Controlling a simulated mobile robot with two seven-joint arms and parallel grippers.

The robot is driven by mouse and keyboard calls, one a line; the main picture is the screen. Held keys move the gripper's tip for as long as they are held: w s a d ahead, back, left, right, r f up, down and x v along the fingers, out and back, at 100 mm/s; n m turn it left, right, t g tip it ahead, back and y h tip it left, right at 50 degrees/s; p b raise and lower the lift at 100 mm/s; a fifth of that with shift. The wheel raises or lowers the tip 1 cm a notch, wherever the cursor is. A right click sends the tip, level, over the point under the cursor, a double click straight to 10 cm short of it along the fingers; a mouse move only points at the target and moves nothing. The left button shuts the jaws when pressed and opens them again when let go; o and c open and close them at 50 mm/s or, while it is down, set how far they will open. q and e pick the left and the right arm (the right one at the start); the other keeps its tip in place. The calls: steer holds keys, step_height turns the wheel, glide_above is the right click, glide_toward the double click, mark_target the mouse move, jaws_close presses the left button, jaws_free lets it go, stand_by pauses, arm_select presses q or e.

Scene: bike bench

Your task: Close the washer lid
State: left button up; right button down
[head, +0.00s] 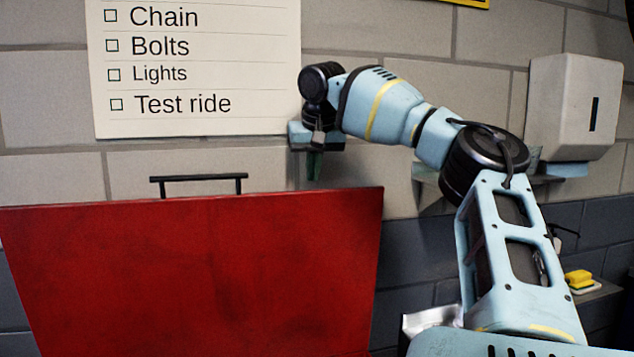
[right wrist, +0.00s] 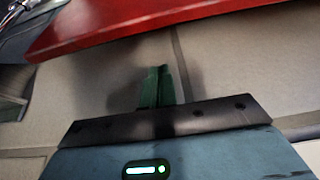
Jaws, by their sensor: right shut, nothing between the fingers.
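The washer lid (head: 200,275) is a large red panel standing raised at the lower left of the head view, with a black bar handle (head: 198,180) above its top edge. Its red edge also shows across the top of the right wrist view (right wrist: 130,25). My right gripper (head: 314,168) is beyond the lid's top right corner, close to the wall. Its green fingers are together and empty in the right wrist view (right wrist: 157,88). They are apart from the lid in that view. The washer's basin is not visible. My left gripper is not in view.
A block wall stands close behind the lid, with a checklist board (head: 195,70) on it. A white dispenser (head: 573,105) hangs at the right. A yellow sponge (head: 578,277) sits on a small shelf (head: 598,292) at the lower right.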

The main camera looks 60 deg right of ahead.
steer(key=shift+s+a+f+p, duration=0.8)
steer(key=shift+s+a+f, duration=0.25)
steer(key=shift+a, duration=0.1)
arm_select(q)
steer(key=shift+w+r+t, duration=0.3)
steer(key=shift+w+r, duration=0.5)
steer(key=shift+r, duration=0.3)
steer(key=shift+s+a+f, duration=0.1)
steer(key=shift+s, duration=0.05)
arm_select(e)
steer(key=shift+f, duration=0.1)
